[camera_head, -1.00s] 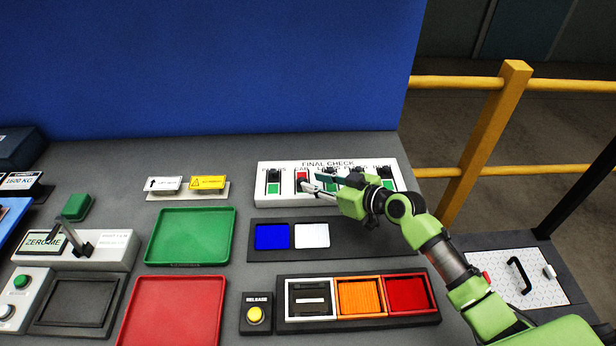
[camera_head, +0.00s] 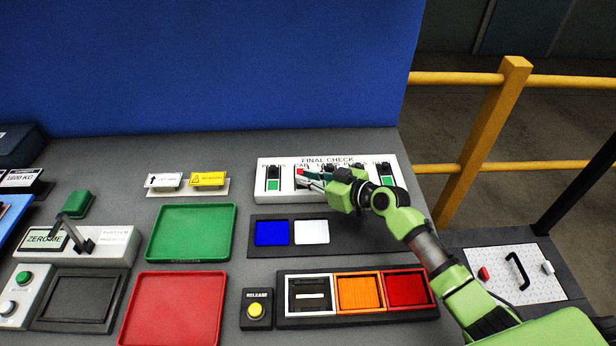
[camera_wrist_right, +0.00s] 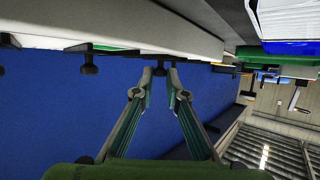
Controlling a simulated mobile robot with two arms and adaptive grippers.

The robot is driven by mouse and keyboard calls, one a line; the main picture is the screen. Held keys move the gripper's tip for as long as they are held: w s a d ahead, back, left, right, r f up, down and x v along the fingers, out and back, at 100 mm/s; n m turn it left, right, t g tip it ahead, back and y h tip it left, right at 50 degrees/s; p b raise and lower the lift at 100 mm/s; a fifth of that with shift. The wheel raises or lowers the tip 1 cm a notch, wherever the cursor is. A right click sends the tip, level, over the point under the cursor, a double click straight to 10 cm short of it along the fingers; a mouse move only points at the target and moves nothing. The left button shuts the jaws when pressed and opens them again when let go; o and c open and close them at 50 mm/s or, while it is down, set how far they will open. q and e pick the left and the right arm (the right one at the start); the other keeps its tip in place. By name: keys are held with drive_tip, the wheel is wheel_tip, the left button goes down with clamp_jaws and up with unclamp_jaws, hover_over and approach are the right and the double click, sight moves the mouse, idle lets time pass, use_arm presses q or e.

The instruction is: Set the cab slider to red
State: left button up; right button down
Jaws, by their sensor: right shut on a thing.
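The white FINAL CHECK panel (camera_head: 263,197) stands at the back right of the bench with a row of sliders. The cab slider (camera_head: 299,170) is second from the left. A small red patch shows at it, and my gripper hides much of the rest. My right gripper (camera_head: 304,178) reaches in from the right over the panel. In the right wrist view its fingertips (camera_wrist_right: 160,75) close around a dark slider knob (camera_wrist_right: 160,71). My left gripper is in neither view.
The leftmost slider (camera_head: 273,178) shows green below its black knob, close beside my fingers. The rightmost slider (camera_head: 383,181) also shows green. A dark tray (camera_head: 348,236) with blue and white tiles lies in front. A yellow rail (camera_head: 487,130) stands at the right.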

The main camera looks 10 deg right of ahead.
drive_tip(key=shift+s+a+f, duration=0.1)
drive_tip(key=shift+s+f, duration=0.05)
drive_tip(key=shift+s, duration=0.25)
drive_tip(key=c, duration=2.1)
unclamp_jaws()
drive_tip(key=shift+s, duration=0.15)
drive_tip(key=v, duration=1.2)
